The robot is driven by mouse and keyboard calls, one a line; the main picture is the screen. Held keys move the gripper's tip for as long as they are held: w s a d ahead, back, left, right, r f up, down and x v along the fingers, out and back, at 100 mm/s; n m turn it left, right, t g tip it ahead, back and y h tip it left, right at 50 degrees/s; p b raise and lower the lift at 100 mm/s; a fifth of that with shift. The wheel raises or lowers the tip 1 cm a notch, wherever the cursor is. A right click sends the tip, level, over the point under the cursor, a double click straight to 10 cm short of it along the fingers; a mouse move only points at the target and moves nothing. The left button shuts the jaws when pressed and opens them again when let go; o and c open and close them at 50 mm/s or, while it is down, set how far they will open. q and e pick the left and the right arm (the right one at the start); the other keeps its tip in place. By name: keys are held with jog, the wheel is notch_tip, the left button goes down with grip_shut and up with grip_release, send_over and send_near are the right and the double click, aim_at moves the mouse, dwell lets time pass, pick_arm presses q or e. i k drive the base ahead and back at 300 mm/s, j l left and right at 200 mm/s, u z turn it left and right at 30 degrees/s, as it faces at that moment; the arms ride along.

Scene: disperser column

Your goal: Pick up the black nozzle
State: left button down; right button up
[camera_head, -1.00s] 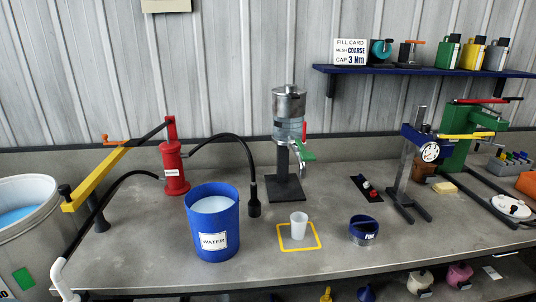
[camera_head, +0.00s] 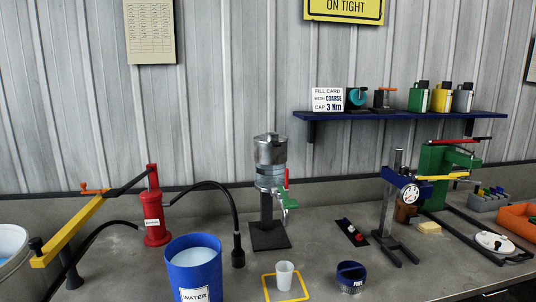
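A black nozzle (camera_head: 238,255) stands at the end of a curved black hose (camera_head: 218,187), its lower end at or just above the bench top; I cannot tell whether it touches. The hose comes from the red pump (camera_head: 154,212), which has a yellow lever (camera_head: 72,228). Neither of my grippers is in view.
A clear cup (camera_head: 284,275) stands in a yellow square outline (camera_head: 267,290). A dark blue ring-shaped piece (camera_head: 351,277) lies right of it. A small black tray (camera_head: 352,232), a blue press with a gauge (camera_head: 398,205) and a blue shelf (camera_head: 400,115) are further right.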

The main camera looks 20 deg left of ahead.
aim_at(238, 250)
jog(key=i+l+u, duration=0.3)
jog(key=l, duration=0.35)
jog(key=i+l+u, duration=0.35)
jog(key=l, duration=0.35)
jog(key=k+j, duration=0.05)
